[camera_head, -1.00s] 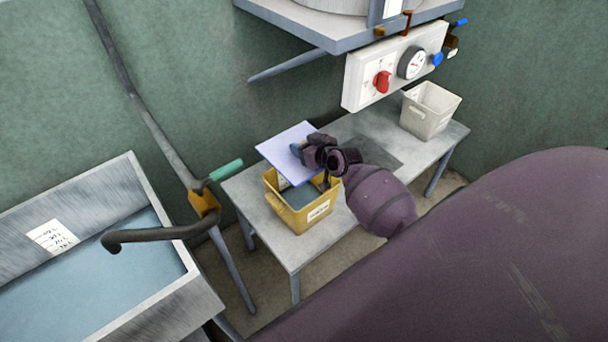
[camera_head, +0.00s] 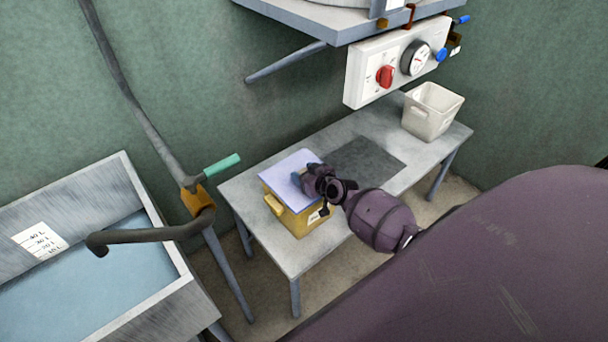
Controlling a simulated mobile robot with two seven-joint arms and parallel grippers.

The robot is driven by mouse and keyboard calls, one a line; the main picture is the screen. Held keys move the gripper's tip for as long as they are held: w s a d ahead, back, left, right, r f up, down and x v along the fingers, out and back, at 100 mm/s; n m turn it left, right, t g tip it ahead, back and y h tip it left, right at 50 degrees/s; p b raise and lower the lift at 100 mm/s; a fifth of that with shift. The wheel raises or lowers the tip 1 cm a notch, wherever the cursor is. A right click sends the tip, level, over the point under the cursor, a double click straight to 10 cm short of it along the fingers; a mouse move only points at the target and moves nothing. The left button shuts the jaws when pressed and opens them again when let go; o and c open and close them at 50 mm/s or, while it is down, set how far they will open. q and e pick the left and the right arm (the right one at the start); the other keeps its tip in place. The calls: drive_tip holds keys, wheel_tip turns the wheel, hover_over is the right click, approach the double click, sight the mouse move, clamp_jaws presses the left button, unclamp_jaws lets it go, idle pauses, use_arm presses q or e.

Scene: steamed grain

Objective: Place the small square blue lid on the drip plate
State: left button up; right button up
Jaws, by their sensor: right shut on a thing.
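The small square blue lid (camera_head: 283,171), pale lavender-blue, is over the top of the yellow bin (camera_head: 302,222) on the metal table. It covers the bin's opening; I cannot tell whether it rests on the rim or hovers just above. My right gripper (camera_head: 303,179) is shut on the lid at its right side, and the grip point is partly hidden by the gripper itself. A dark grey square (camera_head: 366,160), which looks like the drip plate, lies flat and bare on the table, right of the bin. My left gripper is out of view.
The metal table (camera_head: 270,250) also carries a white bin (camera_head: 432,111) at its far right end. A white control box (camera_head: 397,66) with a red knob hangs above the table's back. A water-filled trough (camera_head: 100,270) and a bent pipe (camera_head: 150,235) with green handle stand left.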

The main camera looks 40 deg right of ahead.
drive_tip(key=shift+r, duration=0.15)
drive_tip(key=o, duration=1.3)
drive_tip(key=shift+f, duration=0.25)
